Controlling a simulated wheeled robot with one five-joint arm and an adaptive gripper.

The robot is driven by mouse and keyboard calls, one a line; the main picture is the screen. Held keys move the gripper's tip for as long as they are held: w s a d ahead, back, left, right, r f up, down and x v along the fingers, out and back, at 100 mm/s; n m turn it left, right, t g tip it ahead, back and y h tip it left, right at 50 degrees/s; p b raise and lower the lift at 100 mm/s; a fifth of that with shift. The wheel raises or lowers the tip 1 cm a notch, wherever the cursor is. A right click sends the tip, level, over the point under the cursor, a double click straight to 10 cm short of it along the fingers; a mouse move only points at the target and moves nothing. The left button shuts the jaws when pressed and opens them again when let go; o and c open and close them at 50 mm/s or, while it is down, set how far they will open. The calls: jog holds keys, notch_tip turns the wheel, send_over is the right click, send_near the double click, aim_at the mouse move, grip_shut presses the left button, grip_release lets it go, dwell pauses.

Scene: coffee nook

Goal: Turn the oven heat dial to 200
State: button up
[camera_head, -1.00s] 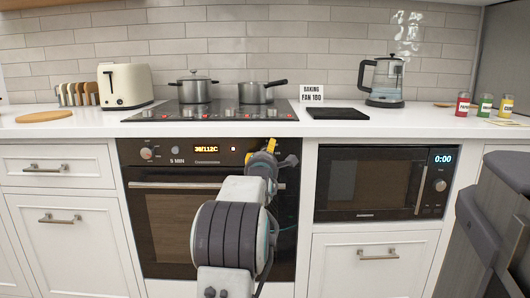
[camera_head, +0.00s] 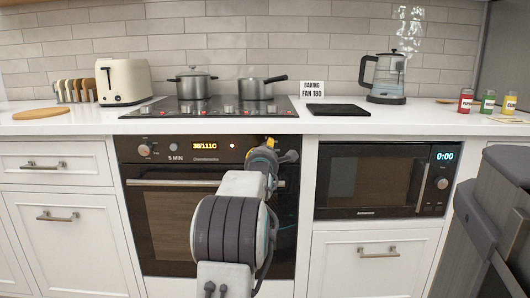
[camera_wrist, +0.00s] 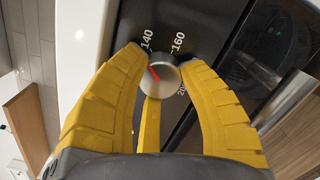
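The heat dial (camera_wrist: 165,79) is a round silver knob with a red pointer in the wrist view. The 160 mark stands above the knob, and a partly hidden mark starting with 20 is at lower right. My gripper (camera_wrist: 161,58) has yellow fingers on both sides of the knob, apart from each other; firm contact is not clear. In the head view my gripper (camera_head: 274,146) is at the right of the oven panel and hides the dial. The oven (camera_head: 165,220) is black.
Another oven knob (camera_head: 144,150) is at the panel's left, beside an amber display (camera_head: 205,146). The oven handle (camera_head: 170,183) runs below. A microwave (camera_head: 365,182) stands at right.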

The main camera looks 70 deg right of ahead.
jog(key=shift+f, duration=0.1)
jog(key=shift+c, duration=1.2)
jog(key=m, duration=0.4)
jog(key=shift+w+m, duration=0.15)
jog(key=shift+m, duration=0.25)
jog(key=o, duration=1.2)
jog(key=shift+a, duration=0.1)
jog(key=shift+r+v, duration=0.15)
jog(key=shift+v, duration=2.8)
jog(key=shift+r+v, duration=0.1)
jog(key=shift+v, duration=2.9)
